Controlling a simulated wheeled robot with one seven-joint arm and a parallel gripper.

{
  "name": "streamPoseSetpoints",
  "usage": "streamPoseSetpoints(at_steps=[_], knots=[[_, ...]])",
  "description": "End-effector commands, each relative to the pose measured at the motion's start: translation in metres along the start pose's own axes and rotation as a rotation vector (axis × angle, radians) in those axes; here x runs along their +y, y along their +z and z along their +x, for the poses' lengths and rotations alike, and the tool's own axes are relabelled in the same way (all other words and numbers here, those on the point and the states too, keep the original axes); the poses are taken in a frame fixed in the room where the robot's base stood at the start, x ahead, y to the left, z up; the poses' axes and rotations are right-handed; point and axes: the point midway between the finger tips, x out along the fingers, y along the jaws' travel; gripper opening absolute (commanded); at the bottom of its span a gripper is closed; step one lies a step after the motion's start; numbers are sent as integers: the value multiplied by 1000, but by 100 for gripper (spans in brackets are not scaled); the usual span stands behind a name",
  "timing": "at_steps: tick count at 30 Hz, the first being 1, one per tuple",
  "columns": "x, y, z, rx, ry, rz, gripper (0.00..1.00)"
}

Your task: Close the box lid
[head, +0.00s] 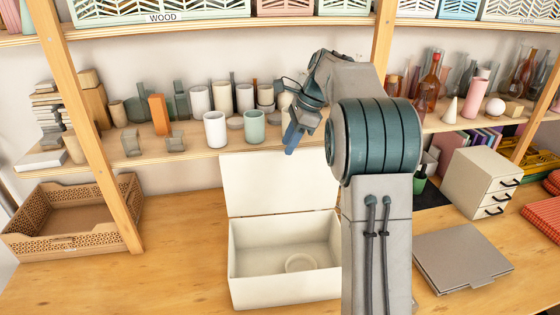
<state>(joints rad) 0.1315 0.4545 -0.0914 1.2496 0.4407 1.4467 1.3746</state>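The cream box (286,291) stands on the wooden table in the middle of the head view. Its lid (262,188) is hinged at the back and stands open, roughly upright against the shelf side. A small round cream object (300,262) lies inside the box. My gripper (291,142) is in the air around the height of the lid's top edge, pointing down, and appears apart from the lid. Its fingers are seen from the side, so I cannot tell whether they are open or shut. My arm hides the right part of the box and lid.
A shelf (190,148) with cups, vases and books runs behind the box. A woven basket (75,220) is at the left, beside a wooden post. A small drawer unit (470,183) and a grey flat case (462,258) are at the right. The table left of the box is clear.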

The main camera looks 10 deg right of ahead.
Motion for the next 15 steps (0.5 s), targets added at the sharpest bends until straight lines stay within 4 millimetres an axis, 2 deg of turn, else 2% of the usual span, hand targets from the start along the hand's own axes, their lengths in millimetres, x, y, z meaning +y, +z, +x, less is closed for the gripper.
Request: streamPoseSetpoints(at_steps=[1,6,10,15], knots=[[1,0,12,-1,4,0,35],[1,0,44,0,4,1,35],[0,0,60,-1,2,0,35],[0,0,70,0,0,-1,35]])
